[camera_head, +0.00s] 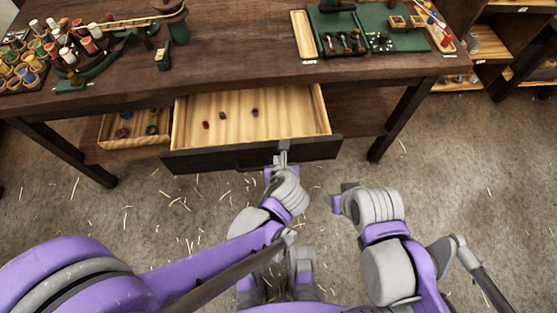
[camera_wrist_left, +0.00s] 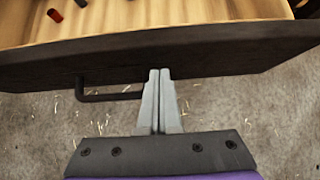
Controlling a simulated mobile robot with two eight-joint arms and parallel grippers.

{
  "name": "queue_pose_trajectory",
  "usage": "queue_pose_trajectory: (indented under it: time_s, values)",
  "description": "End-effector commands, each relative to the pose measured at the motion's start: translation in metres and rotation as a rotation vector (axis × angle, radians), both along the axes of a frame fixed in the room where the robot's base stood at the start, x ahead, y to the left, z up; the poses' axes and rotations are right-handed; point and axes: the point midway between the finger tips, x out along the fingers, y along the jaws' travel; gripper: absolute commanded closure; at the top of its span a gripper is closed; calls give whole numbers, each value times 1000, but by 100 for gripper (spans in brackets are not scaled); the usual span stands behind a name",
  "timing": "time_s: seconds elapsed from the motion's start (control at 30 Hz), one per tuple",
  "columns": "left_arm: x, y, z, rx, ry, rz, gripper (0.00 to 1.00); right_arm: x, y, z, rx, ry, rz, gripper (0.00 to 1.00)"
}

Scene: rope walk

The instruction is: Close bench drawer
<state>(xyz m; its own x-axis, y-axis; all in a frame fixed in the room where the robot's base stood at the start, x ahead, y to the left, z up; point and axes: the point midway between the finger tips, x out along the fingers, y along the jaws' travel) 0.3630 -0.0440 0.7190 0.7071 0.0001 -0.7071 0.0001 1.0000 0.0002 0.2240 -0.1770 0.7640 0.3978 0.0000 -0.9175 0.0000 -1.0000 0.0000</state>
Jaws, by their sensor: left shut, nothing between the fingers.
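The bench drawer (camera_head: 255,115) is pulled out from under the dark wooden bench (camera_head: 240,55). It has a light wood inside and a dark front (camera_head: 235,156), and a few small red and dark pieces lie in it. My left gripper (camera_head: 283,150) is shut and empty at the drawer front, right of its middle. In the left wrist view the shut fingertips (camera_wrist_left: 159,74) reach the dark front (camera_wrist_left: 200,50); I cannot tell whether they touch it. The dark bar handle (camera_wrist_left: 108,95) is left of the fingers. My right gripper (camera_head: 338,198) is apart from the drawer, over the floor; its jaws are unclear.
Spools and small pots (camera_head: 60,50) crowd the bench top's left. A green mat (camera_head: 375,30) with tools and a wooden tray (camera_head: 303,35) are at the right. A light wood box (camera_head: 135,130) sits below the bench, left of the drawer. The floor has straw scraps.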

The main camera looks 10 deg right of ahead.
Motion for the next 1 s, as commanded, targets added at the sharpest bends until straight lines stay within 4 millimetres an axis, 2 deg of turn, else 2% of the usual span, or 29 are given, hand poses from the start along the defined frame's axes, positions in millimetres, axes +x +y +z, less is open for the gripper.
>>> queue_pose_trajectory:
  time_s: [0.17,0.37,0.8,1.0]
  values:
    - [9,0,0,-1,1,2,100,0,0,-2,0,1,0,47]
    - [41,1,-1,1,0,4,100,0,0,-8,0,3,0,47]
    - [159,1,-3,0,1,4,100,2,0,-32,0,11,0,47]
    - [205,1,-2,1,1,2,100,3,0,-40,0,14,0,47]
